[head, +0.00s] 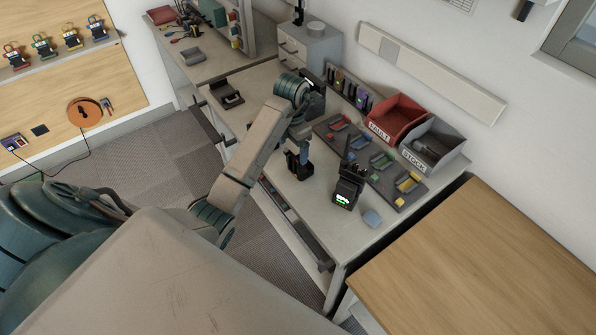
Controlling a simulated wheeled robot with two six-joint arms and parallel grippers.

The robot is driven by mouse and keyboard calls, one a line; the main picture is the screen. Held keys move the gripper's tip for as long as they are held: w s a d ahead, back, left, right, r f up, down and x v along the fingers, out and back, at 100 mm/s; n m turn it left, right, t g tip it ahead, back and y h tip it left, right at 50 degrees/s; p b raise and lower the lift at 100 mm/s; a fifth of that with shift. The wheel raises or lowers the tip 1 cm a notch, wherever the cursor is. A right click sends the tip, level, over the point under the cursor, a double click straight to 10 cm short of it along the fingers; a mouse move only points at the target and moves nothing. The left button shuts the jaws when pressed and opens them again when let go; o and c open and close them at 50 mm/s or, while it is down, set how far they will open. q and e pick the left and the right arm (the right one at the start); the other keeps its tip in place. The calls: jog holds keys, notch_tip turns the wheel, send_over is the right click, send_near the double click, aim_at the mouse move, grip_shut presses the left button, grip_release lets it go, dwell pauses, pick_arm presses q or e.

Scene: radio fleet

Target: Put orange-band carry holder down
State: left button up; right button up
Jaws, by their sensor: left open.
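My left gripper (299,163) is over the workbench (262,125), pointing down with its dark fingers close to the bench top. It is open, and I see nothing held between its fingers. A black radio (346,192) with a lit green display stands upright on the bench to its right, apart from it. On the wall shelf (60,54) at the far left stand several dark carry holders with coloured bands. One has a yellow-orange band (72,38); I cannot tell for certain whether it is the orange-band one. My right gripper is not in view.
A grey mat (385,183) with coloured pieces lies behind the radio. A red FAULT bin (397,117) and a grey STOCK bin (433,145) stand at the back. A bare wooden table (490,265) is at right.

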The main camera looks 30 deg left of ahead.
aim_at(291, 171)
pick_arm(q)
notch_tip(291, 171, down, 2)
jog(key=shift+b, duration=0.5)
jog(key=shift+a+f+b, duration=0.1)
jog(key=shift+f+b, duration=0.5)
jog(key=shift+b, duration=0.05)
jog(key=shift+a+f+b, duration=0.2)
jog(key=shift+f+b, duration=0.8)
jog(key=shift+b, duration=0.05)
jog(key=shift+f, duration=0.3)
jog(key=shift+f+p, duration=0.35)
jog(key=shift+f, duration=0.3)
jog(key=c, duration=1.1)
jog(key=shift+c, duration=0.3)
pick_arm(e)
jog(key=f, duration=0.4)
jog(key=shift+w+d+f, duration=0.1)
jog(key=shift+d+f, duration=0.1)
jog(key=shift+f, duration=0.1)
pick_arm(q)
jog(key=shift+r, duration=0.15)
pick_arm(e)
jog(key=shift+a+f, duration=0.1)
